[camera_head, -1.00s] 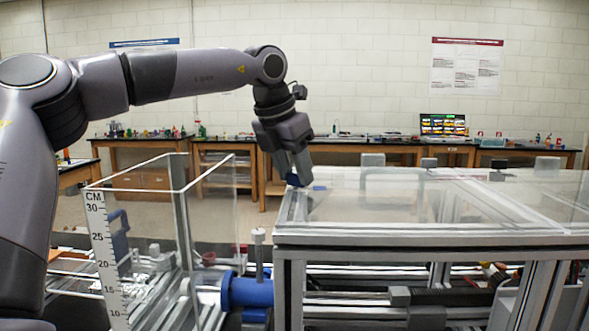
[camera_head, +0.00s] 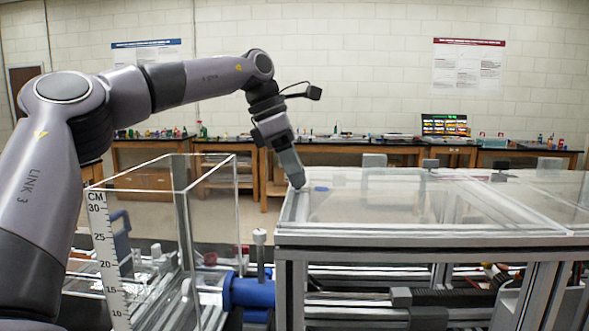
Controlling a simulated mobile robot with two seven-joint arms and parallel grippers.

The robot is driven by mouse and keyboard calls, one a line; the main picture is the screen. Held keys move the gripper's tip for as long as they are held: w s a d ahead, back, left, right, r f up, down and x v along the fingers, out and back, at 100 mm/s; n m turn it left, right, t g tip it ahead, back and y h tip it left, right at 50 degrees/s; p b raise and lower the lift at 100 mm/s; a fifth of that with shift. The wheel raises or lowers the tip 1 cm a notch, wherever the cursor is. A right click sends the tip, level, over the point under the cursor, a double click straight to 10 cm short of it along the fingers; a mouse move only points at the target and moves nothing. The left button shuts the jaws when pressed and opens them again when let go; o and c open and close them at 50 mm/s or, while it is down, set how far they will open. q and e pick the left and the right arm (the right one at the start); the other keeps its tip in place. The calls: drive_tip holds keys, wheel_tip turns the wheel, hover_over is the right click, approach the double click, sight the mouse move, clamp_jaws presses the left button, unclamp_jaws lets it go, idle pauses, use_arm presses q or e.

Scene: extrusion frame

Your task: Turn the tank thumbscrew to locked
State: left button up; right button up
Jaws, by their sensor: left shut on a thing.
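The clear tank (camera_head: 212,190) with a centimetre scale stands to the left. My right gripper is not in view.
A blue cylindrical fitting (camera_head: 250,292) with a grey upright post (camera_head: 260,250) sits between tank and frame. The clear top right of my gripper is mostly bare. Benches (camera_head: 350,150) with small items and a laptop (camera_head: 444,125) stand along the back wall.

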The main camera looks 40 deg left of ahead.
use_arm(q)
drive_tip(key=shift+m, duration=0.6)
drive_tip(key=shift+r, duration=0.1)
drive_tip(key=o, duration=1.1)
drive_tip(key=shift+c, duration=0.2)
drive_tip(key=v, duration=0.7)
drive_tip(key=shift+w, duration=0.1)
